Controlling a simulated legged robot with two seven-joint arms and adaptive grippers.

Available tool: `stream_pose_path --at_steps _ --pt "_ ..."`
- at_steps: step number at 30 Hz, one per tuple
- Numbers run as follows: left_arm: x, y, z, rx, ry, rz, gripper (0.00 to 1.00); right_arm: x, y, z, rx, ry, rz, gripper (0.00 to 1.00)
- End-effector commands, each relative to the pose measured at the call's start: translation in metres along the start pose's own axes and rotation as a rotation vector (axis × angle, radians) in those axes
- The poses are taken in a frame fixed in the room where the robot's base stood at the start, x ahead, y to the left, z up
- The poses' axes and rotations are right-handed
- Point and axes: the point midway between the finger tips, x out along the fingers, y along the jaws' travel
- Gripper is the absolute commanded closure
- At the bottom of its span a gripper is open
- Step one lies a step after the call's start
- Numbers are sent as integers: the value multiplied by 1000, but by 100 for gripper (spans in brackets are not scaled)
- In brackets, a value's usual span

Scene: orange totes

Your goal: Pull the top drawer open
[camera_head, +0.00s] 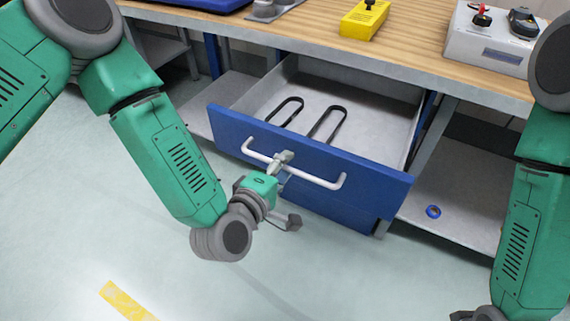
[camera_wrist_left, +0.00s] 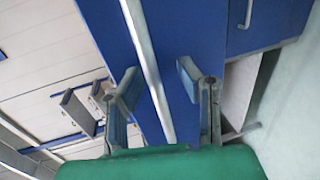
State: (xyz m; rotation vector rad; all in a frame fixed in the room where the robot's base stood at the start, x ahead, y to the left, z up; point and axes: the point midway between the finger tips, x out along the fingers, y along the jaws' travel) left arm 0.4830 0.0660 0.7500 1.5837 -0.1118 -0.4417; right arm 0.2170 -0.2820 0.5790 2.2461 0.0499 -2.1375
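The top drawer (camera_head: 350,172) has a blue front and stands pulled out from under the wooden bench, its grey inside showing. Its white bar handle (camera_head: 320,181) runs across the front. My left gripper (camera_head: 288,190) is at the middle of the handle with its fingers spread apart. In the left wrist view, the handle (camera_wrist_left: 150,72) passes between the two open fingers (camera_wrist_left: 157,80), with gaps beside it. My right gripper (camera_head: 478,314) is only partly in view at the bottom right, away from the drawer; its fingers are cut off.
Two black looped strips (camera_head: 326,124) lie in the drawer. A lower blue front (camera_head: 335,211) sits beneath it. The bench top (camera_head: 300,32) holds a yellow box (camera_head: 364,20) and a grey control box (camera_head: 490,42). A blue ring (camera_head: 433,211) lies on the low shelf at right. The floor in front is clear.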

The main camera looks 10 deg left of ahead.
Motion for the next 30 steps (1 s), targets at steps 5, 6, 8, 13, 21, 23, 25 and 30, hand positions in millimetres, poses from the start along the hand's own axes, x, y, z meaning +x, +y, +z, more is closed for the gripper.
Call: stream_pose_path --at_steps 5,6,8,13,21,23,25,30 --pt "0 2 0 0 0 5 69 0 0 0 0 0 0 60" --pt "0 2 0 0 0 5 69 0 0 0 0 0 0 60" --pt "-1 2 0 0 0 6 69 -1 0 1 0 2 0 60" --pt "-18 1 1 -1 -1 3 69 -1 0 2 0 2 0 60" --pt "-75 0 0 -2 -1 0 69 -1 0 2 0 2 0 60" --pt "-86 0 0 -2 -2 0 69 -1 0 2 0 2 0 60" --pt "-98 -1 1 -1 -2 -1 69 -1 0 2 0 2 0 60" --pt "-115 0 0 -1 -1 1 69 -1 0 1 0 2 0 60"
